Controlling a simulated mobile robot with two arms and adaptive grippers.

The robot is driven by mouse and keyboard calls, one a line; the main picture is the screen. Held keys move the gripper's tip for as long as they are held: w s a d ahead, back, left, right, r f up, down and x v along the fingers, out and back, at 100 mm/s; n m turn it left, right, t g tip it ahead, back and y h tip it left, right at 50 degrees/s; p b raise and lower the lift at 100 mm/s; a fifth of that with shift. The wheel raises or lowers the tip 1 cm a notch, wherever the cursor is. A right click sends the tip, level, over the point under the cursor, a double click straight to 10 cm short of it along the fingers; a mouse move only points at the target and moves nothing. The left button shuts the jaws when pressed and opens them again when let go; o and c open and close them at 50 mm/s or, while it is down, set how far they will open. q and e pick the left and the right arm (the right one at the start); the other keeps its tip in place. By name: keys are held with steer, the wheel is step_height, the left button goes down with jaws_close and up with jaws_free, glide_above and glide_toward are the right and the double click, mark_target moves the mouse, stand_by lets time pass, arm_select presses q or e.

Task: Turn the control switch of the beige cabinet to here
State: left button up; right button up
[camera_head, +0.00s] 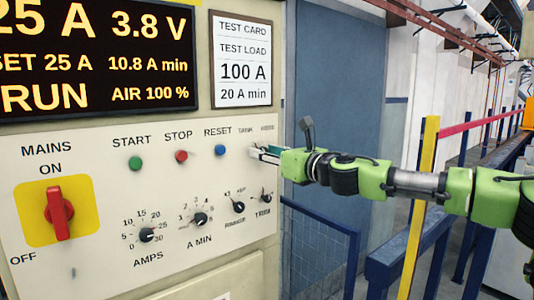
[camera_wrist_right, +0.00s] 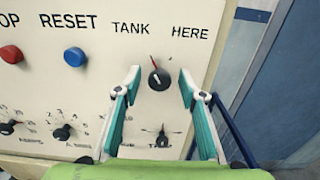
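The beige cabinet (camera_head: 100,195) fills the left of the head view. Its control switch (camera_wrist_right: 159,79) is a small black round knob with a red pointer line, below the TANK and HERE labels. The pointer aims up and slightly left, toward TANK (camera_wrist_right: 131,28) rather than HERE (camera_wrist_right: 189,32). My left gripper is not in view.
The red MAINS switch (camera_head: 59,212), the green START button (camera_head: 135,163), red STOP button (camera_head: 181,156) and blue RESET button (camera_head: 220,150) are to the left. Black dials, including the AMPS dial (camera_head: 147,235), sit below. Blue railings (camera_head: 420,235) and a yellow post (camera_head: 418,215) stand at right.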

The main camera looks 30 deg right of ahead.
jaws_close()
